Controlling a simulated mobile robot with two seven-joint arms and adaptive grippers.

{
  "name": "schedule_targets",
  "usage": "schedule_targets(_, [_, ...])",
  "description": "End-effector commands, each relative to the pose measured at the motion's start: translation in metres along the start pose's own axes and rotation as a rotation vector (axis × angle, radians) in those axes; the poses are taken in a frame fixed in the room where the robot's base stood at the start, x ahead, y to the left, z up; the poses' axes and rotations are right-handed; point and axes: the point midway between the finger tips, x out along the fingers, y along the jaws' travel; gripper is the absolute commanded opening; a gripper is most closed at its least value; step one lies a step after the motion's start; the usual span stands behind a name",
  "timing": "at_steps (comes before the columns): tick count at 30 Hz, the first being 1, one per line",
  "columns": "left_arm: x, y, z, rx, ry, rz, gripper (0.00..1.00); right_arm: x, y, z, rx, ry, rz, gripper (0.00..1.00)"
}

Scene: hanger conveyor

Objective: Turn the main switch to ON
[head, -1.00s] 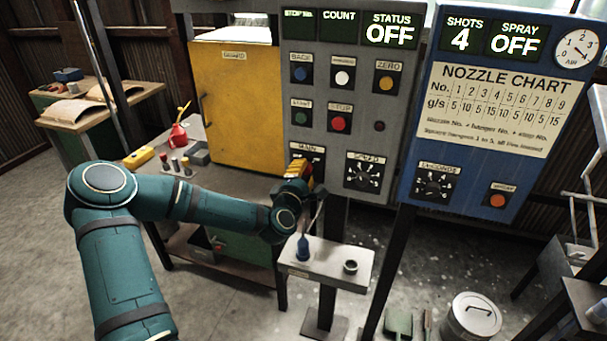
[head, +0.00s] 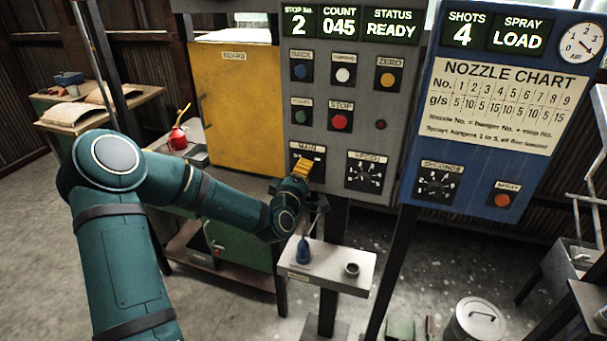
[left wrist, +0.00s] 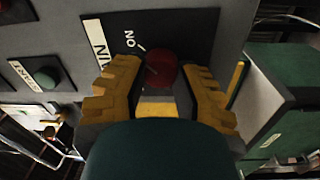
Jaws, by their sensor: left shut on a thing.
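The main switch is on the lower left of the grey control panel (head: 330,105), under the MAIN label (head: 307,148). In the left wrist view its round red knob (left wrist: 161,69) sits between my yellow fingers, next to the ON mark (left wrist: 132,38). My left gripper (head: 303,168) is at the switch, and it also shows in the left wrist view (left wrist: 160,88), shut on the knob. In the head view the gripper covers most of the switch. The panel displays read stop 2, count 045 and status READY. My right gripper is not in view.
A blue spray panel (head: 480,110) with a nozzle chart is at the right; its display reads LOAD. A yellow cabinet door (head: 236,105) is left of the grey panel. A small stand (head: 350,275) holding a blue bottle and a small cup is below the gripper.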

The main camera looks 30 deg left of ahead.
Motion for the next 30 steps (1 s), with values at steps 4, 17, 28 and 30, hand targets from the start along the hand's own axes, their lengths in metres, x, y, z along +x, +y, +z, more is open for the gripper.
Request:
schedule_targets(4, [0.002,0.002,-0.003,0.005,0.008,0.006,0.0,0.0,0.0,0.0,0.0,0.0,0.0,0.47])
schedule_targets(17, [0.001,0.001,-0.002,0.002,0.005,0.004,0.66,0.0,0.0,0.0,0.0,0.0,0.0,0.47])
schedule_targets(28, [-0.018,0.001,-0.001,0.003,0.003,0.001,0.66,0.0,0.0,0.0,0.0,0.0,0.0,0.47])
schedule_targets(30, [-0.031,0.0,-0.001,0.003,0.002,-0.001,0.66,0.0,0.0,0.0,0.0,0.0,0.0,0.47])
